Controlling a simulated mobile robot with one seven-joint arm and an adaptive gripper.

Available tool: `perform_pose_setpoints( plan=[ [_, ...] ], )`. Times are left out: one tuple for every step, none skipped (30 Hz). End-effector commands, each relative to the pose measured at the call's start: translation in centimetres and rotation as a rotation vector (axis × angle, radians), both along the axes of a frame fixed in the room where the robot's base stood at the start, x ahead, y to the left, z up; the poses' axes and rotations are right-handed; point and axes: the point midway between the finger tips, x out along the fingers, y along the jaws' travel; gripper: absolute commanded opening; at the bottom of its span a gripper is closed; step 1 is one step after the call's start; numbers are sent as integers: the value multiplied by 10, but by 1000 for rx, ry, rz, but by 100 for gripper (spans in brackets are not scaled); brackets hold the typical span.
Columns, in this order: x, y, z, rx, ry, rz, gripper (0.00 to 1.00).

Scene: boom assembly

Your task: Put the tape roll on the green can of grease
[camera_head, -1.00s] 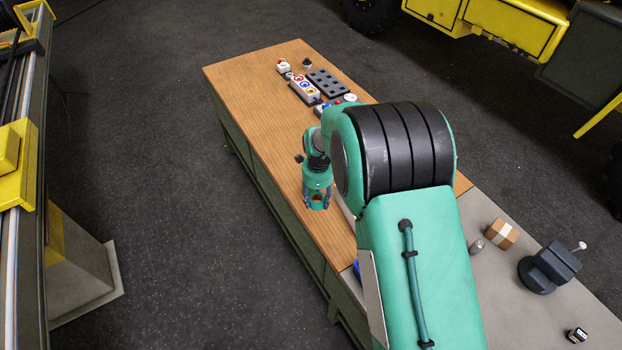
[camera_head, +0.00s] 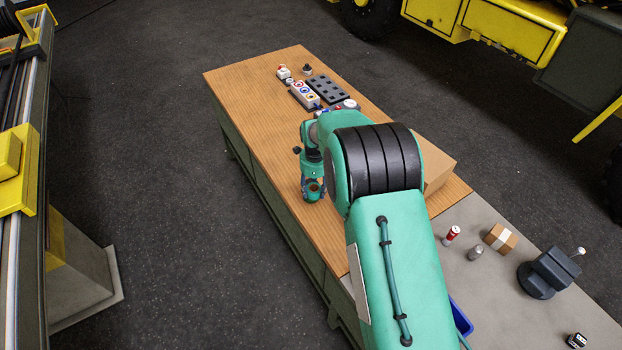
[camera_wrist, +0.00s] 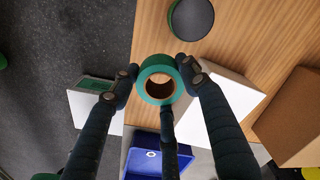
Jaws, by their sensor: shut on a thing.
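The tape roll (camera_wrist: 157,79) is a green ring with a brown core. In the wrist view my gripper (camera_wrist: 158,82) is shut on it, with fingertips at its left and right sides. In the head view my gripper (camera_head: 314,190) hangs over the left edge area of the wooden bench top, the roll's round opening showing. The green can of grease (camera_wrist: 191,17) has a dark round lid and a green rim. It stands on the wood beyond the roll, apart from it, toward the upper right of the wrist view. In the head view I cannot make out the can.
A white box-like thing (camera_wrist: 229,106), a cardboard box (camera_wrist: 291,117) and a blue bin (camera_wrist: 146,153) are near. A button panel (camera_head: 305,94) and dark block (camera_head: 328,88) lie at the bench's far end. A vise (camera_head: 549,270) stands right. The wood left of the far controls is clear.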

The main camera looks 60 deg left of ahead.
Motion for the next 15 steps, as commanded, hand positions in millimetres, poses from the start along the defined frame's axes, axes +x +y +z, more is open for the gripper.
perform_pose_setpoints(
  plan=[
    [3, 6, -1, 0, 0, 0, 18],
    [4, 9, -1, 0, 0, 0, 18],
    [6, 13, -2, 0, 0, 0, 18],
    [7, 16, -2, 0, 0, 0, 18],
    [8, 19, -2, 0, 0, 0, 18],
    [10, 23, -3, 0, 0, 0, 18],
    [12, 26, -3, 0, 0, 0, 18],
    [13, 29, -3, 0, 0, 0, 18],
    [15, 33, -4, 1, -1, 0, 18],
    [16, 36, -4, 0, 0, 0, 18],
    [17, 39, -4, 0, 0, 0, 18],
    [19, 43, -5, 0, 0, 0, 18],
    [20, 45, -5, -1, 1, 0, 18],
    [21, 49, -5, 1, -1, 0, 18],
    [23, 52, -6, 1, -1, 0, 18]
  ],
)
